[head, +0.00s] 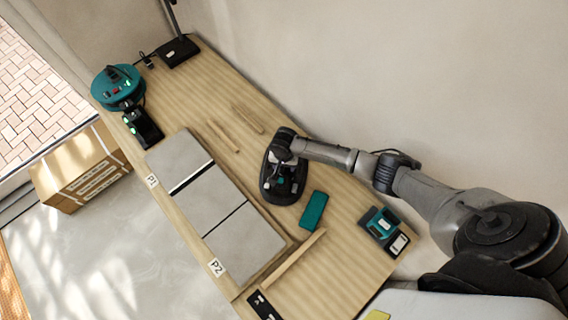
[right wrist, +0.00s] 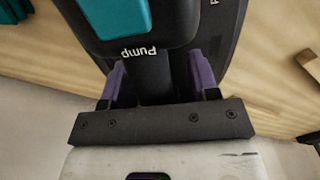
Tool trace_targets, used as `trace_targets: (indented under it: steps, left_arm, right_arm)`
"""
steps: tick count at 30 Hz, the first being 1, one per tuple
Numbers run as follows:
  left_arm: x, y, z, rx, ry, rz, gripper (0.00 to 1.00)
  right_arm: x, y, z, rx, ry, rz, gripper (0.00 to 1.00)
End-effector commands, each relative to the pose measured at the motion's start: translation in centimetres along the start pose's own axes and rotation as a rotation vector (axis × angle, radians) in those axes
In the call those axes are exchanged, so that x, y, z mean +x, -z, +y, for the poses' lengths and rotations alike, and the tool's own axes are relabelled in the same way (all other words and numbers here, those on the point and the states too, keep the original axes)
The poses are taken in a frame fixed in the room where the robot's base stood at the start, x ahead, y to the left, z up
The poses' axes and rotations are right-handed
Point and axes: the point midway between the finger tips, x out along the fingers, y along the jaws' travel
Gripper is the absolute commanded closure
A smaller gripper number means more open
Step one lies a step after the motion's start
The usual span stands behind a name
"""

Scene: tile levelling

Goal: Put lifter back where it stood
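The lifter (head: 272,188) is a black oval pad with a teal part. It is at the middle of the wooden table, right of the grey tiles; whether it touches the table or hangs just above it I cannot tell. In the right wrist view the lifter (right wrist: 112,15) shows its teal body and the word "Pump". My right gripper (head: 284,162) is over it, and its purple-padded fingers (right wrist: 158,82) stand on both sides of the black handle, shut on it. My left gripper is not in view.
Grey tiles (head: 213,196) lie along the table's left side between labels P1 (head: 152,181) and P2 (head: 216,267). A teal block (head: 313,210) lies close right of the lifter. A teal-black device (head: 383,228) stands at right, and a round teal machine (head: 117,86) at far left.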

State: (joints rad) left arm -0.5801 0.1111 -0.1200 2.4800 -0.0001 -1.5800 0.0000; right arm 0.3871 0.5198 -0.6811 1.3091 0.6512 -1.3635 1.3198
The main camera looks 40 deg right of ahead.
Motion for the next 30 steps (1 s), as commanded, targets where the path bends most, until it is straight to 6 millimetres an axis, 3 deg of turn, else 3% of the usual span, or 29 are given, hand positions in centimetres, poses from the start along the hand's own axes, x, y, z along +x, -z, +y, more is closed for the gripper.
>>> trace_targets:
  steps: [7, 11, 24, 30]
  left_arm:
    - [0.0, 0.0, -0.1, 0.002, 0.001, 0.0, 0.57]
    - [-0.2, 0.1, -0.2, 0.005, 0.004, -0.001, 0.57]
    - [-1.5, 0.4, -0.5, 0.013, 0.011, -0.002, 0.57]
    - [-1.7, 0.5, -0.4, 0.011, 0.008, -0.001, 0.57]
  right_arm:
    - [0.1, -0.1, 0.1, 0.0, -0.003, -0.002, 0.45]
    - [-0.9, 0.0, 0.1, 0.0, -0.002, -0.001, 0.45]
    - [-9.2, 0.0, 0.0, -0.001, 0.002, 0.0, 0.45]
    - [-12.1, 0.0, 0.0, 0.0, 0.001, 0.0, 0.45]
